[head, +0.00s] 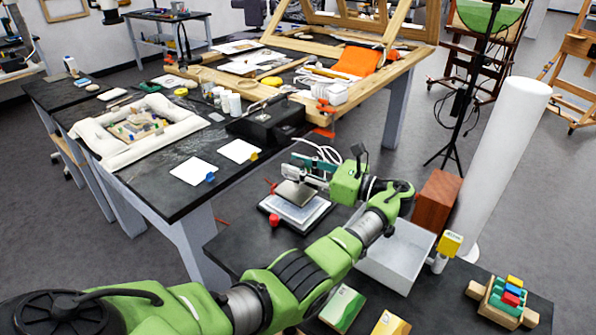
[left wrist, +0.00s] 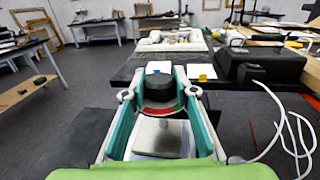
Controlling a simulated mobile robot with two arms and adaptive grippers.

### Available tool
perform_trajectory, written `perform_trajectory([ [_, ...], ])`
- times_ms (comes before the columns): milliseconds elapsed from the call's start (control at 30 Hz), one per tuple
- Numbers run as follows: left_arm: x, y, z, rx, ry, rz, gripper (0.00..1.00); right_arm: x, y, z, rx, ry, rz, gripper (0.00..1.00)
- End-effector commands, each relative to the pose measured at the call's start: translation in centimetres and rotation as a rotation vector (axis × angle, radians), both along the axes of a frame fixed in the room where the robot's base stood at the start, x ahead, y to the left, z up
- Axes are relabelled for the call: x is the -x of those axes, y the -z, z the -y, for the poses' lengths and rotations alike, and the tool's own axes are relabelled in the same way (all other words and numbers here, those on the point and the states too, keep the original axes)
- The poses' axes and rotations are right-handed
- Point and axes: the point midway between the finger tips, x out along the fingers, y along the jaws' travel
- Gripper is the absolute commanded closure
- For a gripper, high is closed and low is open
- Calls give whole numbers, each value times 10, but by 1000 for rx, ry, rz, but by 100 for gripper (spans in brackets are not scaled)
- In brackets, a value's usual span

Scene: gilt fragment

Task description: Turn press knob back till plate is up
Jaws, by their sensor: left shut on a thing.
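The press stands on the low dark table, with its grey plate (head: 297,193) over a white bed (head: 306,216). The plate appears apart from the bed, but I cannot tell how wide the gap is. My left gripper (head: 303,169) is over the press, its teal fingers on both sides of the knob. In the left wrist view the black round knob (left wrist: 160,86) sits between the fingertips, above a red and green dial (left wrist: 161,111). My left gripper is shut on it. The plate (left wrist: 155,140) and a thin post show below. My right gripper is out of view.
A red knob-like piece (head: 274,220) is at the bed's near left corner. A white bin (head: 398,252), a brown block (head: 437,198) and a white roll (head: 505,165) stand to the right. White cables (left wrist: 293,130) hang right of the gripper. The big workbench (head: 170,200) is behind.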

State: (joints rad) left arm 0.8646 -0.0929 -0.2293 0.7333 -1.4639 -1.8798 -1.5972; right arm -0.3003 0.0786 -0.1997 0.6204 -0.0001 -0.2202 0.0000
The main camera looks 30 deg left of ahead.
Motion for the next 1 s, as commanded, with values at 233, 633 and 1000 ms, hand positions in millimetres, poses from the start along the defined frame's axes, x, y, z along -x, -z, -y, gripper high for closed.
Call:
perform_trajectory([
  [233,0,-2,-1,-2,-9,3,95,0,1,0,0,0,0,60],
  [633,0,-2,-1,-2,-8,2,56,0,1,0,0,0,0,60],
  [1000,-2,-1,14,1,-4,-1,56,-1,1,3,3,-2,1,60],
])
